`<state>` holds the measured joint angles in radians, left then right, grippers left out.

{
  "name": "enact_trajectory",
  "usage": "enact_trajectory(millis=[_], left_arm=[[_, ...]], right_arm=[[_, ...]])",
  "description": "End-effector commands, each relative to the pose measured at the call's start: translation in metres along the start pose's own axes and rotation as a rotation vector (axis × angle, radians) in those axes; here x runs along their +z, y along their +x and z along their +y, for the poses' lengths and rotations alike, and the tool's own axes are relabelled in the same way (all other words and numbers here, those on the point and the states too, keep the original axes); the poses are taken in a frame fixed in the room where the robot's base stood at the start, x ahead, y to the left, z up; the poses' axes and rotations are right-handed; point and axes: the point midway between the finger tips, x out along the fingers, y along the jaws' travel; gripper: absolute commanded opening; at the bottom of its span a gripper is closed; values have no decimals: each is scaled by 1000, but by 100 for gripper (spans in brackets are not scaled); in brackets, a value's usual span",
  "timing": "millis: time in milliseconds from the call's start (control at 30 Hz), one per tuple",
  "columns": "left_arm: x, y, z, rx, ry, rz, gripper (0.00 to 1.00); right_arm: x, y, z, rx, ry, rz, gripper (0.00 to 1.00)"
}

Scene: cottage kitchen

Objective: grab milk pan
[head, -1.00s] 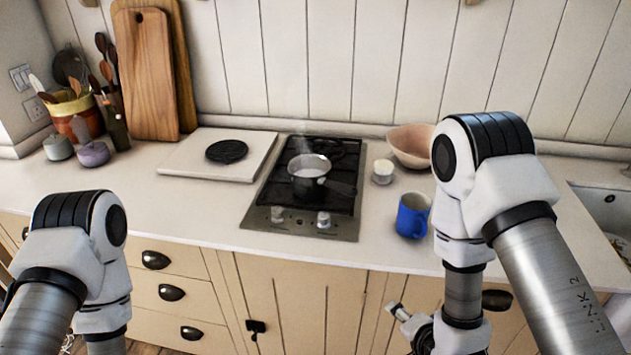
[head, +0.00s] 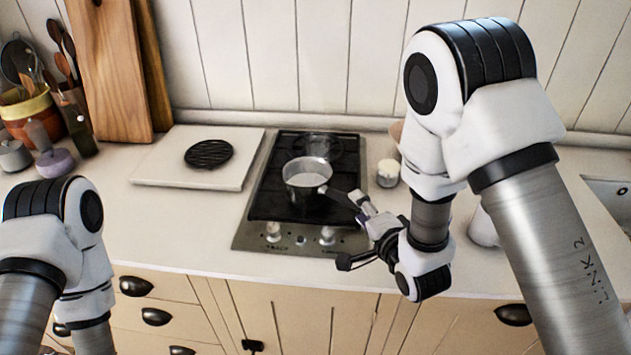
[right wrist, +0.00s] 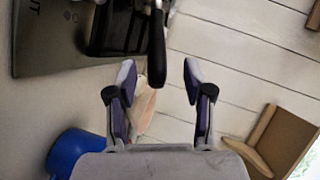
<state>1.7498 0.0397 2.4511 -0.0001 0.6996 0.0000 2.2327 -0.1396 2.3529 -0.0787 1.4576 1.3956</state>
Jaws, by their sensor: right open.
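The milk pan (head: 306,174) is a small metal saucepan standing upright on the black hob, with pale contents and faint steam above it. Its dark handle (head: 338,198) points toward the front right. My right gripper (head: 362,206) is at the handle's free end, above the hob's right edge. In the right wrist view, my right gripper (right wrist: 159,74) is open, and the end of the black handle (right wrist: 157,50) lies between its fingertips, with a gap on each side. My left gripper is out of view; only my left arm shows.
The hob (head: 256,205) is set in the pale worktop. A white candle-like jar (head: 388,172) stands close behind my right gripper. A blue mug (right wrist: 68,150) shows in the right wrist view. A white board with a round black trivet (head: 209,153) lies left of the hob.

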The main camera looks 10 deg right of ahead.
Motion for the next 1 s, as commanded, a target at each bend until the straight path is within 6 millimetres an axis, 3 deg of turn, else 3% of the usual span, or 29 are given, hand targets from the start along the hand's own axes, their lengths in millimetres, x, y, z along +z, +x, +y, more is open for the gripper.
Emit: enact_trajectory(millis=[100, 233, 467, 600, 633, 1000], left_arm=[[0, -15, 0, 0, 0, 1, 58], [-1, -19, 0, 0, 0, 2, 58], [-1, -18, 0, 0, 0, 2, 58], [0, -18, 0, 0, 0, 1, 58], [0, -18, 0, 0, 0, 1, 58], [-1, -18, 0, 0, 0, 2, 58]], right_arm=[[0, 20, -2, 1, 0, -2, 52], [1, 41, 0, -1, 0, -1, 52], [1, 45, 3, 1, 0, -1, 52], [1, 45, 2, 1, 0, -1, 6], [1, 45, 2, 1, 0, -1, 0], [1, 45, 2, 1, 0, -1, 0]])
